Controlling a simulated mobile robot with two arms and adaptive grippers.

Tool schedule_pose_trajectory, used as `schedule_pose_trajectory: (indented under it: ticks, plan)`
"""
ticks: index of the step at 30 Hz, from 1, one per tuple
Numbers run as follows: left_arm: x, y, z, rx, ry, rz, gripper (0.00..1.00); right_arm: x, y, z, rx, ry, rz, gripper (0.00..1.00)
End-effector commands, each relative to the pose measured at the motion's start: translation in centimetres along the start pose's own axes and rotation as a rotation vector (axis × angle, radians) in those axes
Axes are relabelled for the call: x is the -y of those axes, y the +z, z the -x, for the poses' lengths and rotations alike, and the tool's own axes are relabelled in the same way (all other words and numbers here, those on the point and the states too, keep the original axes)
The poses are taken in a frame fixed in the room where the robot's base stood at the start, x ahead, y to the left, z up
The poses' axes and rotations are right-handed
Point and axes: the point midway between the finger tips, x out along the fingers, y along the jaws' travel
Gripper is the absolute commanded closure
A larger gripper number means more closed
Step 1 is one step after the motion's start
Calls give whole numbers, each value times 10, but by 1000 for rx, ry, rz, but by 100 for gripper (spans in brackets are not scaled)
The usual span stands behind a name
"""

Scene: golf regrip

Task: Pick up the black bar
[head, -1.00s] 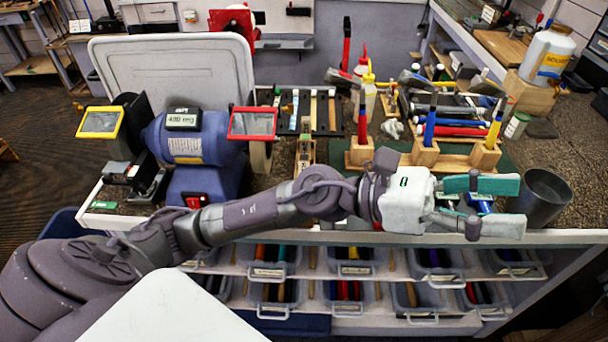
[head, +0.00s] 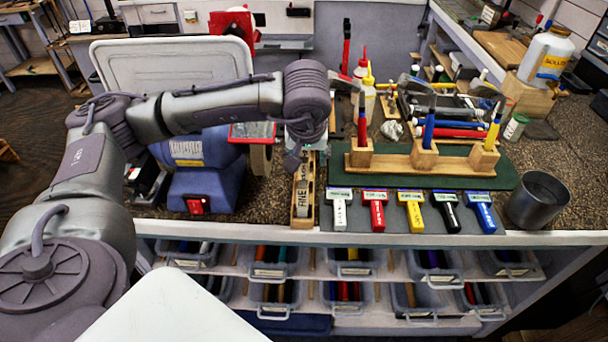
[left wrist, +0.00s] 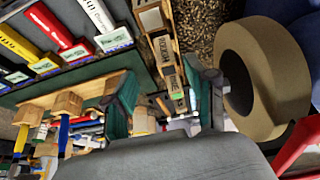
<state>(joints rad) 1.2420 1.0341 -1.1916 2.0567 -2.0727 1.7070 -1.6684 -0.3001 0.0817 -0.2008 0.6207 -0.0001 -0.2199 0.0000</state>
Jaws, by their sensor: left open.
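The black bar (head: 447,212) lies on the grey strip at the bench's front edge, between the yellow bar (head: 411,212) and the blue bar (head: 481,213). In the left wrist view the black bar (left wrist: 14,73) is cut off at the left edge. My left gripper (left wrist: 163,85) is open and empty, with teal fingers. It is over the wooden holder with labelled blocks (head: 304,198), well left of the black bar. In the head view its fingers are mostly hidden behind my wrist. My right gripper is not in view.
A white bar (head: 340,210) and a red bar (head: 376,211) lie left of the yellow one. Behind stands a wooden rack (head: 424,159) with upright tools. A dark cup (head: 538,200) stands at the right. A blue grinder (head: 205,165) stands left of the holder.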

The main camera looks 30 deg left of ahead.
Motion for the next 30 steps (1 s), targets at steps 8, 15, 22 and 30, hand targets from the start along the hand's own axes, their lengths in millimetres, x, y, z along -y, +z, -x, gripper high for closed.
schedule_pose_trajectory:
  ticks: [8,15,22,30]
  plan:
    - [0,0,-39,2,1,1,44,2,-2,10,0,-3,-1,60]
    - [6,-9,-58,4,-2,2,44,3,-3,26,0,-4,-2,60]
    - [7,-12,-89,3,2,1,44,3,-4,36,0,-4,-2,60]
    - [7,-12,-94,1,3,1,44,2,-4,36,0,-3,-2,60]
